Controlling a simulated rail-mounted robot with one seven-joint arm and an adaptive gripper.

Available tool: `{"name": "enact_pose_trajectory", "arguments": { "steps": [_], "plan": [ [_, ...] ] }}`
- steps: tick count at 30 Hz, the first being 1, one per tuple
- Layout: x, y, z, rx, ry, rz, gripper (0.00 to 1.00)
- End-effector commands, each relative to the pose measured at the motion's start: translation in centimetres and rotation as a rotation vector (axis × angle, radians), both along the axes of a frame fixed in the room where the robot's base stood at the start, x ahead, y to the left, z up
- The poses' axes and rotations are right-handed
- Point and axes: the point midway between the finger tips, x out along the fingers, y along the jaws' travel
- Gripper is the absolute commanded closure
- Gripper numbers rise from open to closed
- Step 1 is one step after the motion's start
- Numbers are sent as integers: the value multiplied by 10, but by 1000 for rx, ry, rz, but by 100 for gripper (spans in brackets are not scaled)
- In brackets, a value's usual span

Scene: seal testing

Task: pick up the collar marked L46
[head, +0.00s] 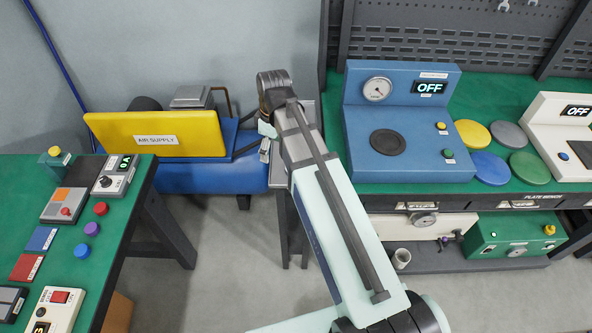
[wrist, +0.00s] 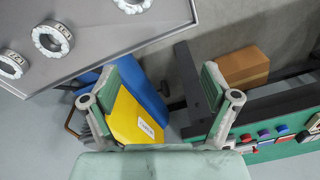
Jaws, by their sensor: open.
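Several pale, ring-shaped collars lie on a grey tabletop at the upper left of the wrist view. One collar (wrist: 52,38) lies near the tabletop's middle, another (wrist: 11,65) is at the left edge, and a third (wrist: 132,3) is cut off by the top edge. Small tags show on two of them, but I cannot read them, so I cannot tell which is L46. My gripper (wrist: 160,82) is open and empty, its fingers wide apart. The collars lie beyond and left of its left finger, none between the fingers. In the head view my arm hides the collars.
The grey tabletop (wrist: 125,40) has a raised edge. A yellow air supply panel (head: 158,139) and blue tank (head: 205,178) stand beside it. A green bench (head: 128,185) with buttons is at left; another bench with a blue test unit (head: 400,120) is at right. Floor between is clear.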

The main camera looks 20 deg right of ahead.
Motion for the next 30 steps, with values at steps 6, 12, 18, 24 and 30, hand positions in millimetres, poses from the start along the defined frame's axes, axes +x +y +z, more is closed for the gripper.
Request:
{"name": "enact_pose_trajectory", "arguments": {
  "steps": [6, 12, 18, 24, 30],
  "plan": [
    [-7, -39, 64, -60, 3, 67, 14],
    [-14, -53, 86, -83, 12, 94, 14],
    [-17, -54, 70, -84, 17, 96, 14],
    [-17, -54, 38, -83, 17, 95, 14],
    [-16, -54, 8, -84, 16, 95, 14]
  ]
}}
